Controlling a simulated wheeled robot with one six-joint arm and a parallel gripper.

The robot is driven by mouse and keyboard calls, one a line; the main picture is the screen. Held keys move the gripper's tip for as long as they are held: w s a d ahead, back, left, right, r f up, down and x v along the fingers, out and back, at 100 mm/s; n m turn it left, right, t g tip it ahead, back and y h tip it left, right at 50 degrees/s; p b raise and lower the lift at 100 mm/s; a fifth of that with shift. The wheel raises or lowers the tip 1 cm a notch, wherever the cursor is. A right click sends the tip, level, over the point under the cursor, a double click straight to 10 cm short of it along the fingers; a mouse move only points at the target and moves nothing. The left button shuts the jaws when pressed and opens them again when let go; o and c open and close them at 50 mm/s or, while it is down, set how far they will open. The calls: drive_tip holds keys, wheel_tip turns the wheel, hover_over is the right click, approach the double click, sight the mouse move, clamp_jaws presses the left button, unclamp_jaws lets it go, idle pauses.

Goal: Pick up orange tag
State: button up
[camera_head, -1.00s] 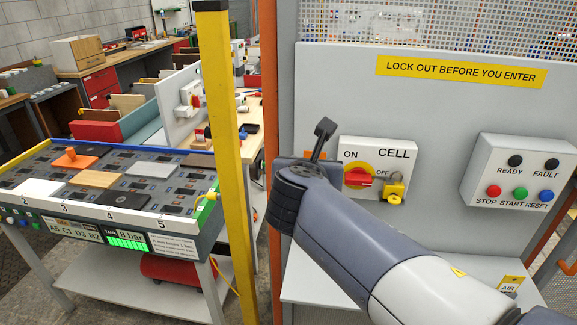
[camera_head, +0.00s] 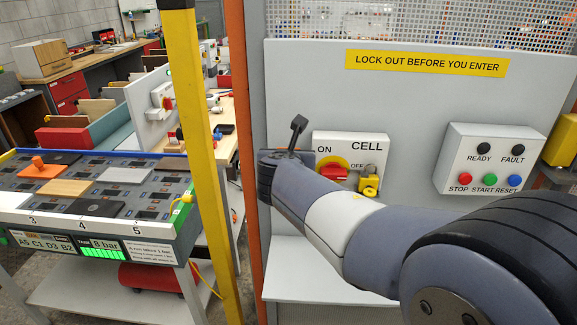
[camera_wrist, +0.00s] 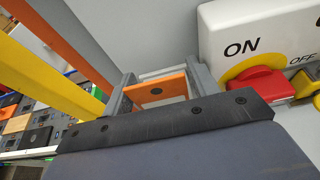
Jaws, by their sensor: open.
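The orange tag (camera_wrist: 158,91), a flat orange piece with a dark round hole, shows in the wrist view between the two grey fingers of my gripper (camera_wrist: 160,80). The fingers are apart, and I cannot tell whether either touches it. In the head view my gripper (camera_head: 292,145) is at the grey panel, just left of the CELL switch box, and my arm hides the tag there.
The CELL box (camera_head: 352,150) has a red switch handle (camera_head: 333,172) and a yellow padlock (camera_head: 369,186) close right of my gripper. A yellow post (camera_head: 188,130) and orange post (camera_head: 250,150) stand left. A board table with an orange board (camera_head: 43,170) is farther left.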

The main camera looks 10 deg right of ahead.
drive_tip(key=c, duration=0.6)
drive_tip(key=shift+r, duration=0.1)
drive_tip(key=shift+r+p, duration=4.7)
drive_tip(key=shift+r, duration=9.7)
